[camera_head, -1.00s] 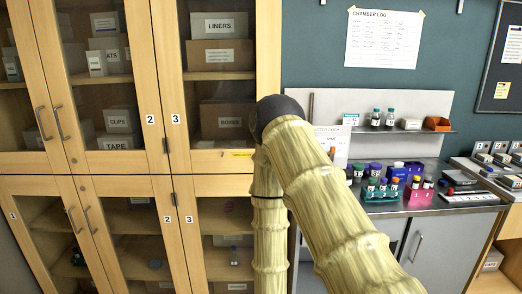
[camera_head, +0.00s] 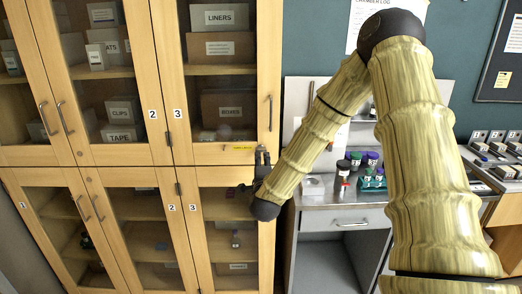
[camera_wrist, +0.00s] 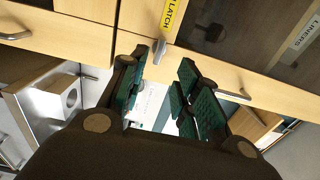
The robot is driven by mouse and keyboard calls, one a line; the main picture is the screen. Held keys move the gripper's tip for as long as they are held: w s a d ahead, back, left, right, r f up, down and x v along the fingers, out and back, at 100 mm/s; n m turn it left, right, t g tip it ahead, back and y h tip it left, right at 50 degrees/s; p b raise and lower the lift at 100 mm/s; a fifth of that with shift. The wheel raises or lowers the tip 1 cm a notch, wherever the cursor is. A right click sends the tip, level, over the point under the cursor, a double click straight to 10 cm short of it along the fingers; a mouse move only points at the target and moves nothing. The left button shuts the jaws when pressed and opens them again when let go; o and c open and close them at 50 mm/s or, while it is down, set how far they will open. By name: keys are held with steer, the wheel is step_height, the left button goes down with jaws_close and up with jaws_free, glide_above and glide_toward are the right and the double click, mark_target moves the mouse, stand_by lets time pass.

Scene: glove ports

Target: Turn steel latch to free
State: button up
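The steel latch (camera_wrist: 159,51) is a small grey piece at the cabinet door edge, just below a yellow label (camera_wrist: 170,14) reading "LATCH" in the wrist view. In the head view the label (camera_head: 242,148) sits at the bottom of upper door 3, and the latch cannot be made out beside my gripper. My gripper (camera_head: 262,157) is close in front of the doors, just right of the label. In the wrist view my gripper (camera_wrist: 161,72) is open, with green-padded fingers apart. The latch shows beyond the fingertips, near the left finger, and I see no clear contact.
Upper door 3 has a vertical bar handle (camera_head: 270,113). A bench (camera_head: 340,199) with a drawer, vials and a white block (camera_head: 314,186) stands right of the cabinet, below my arm. Glass doors with boxes fill the left side.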

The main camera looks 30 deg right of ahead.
mark_target(261, 151)
steer(key=p+x, duration=0.3)
steer(key=x, duration=0.6)
steer(key=shift+a+f, duration=0.15)
steer(key=shift+c, duration=0.2)
jaws_close()
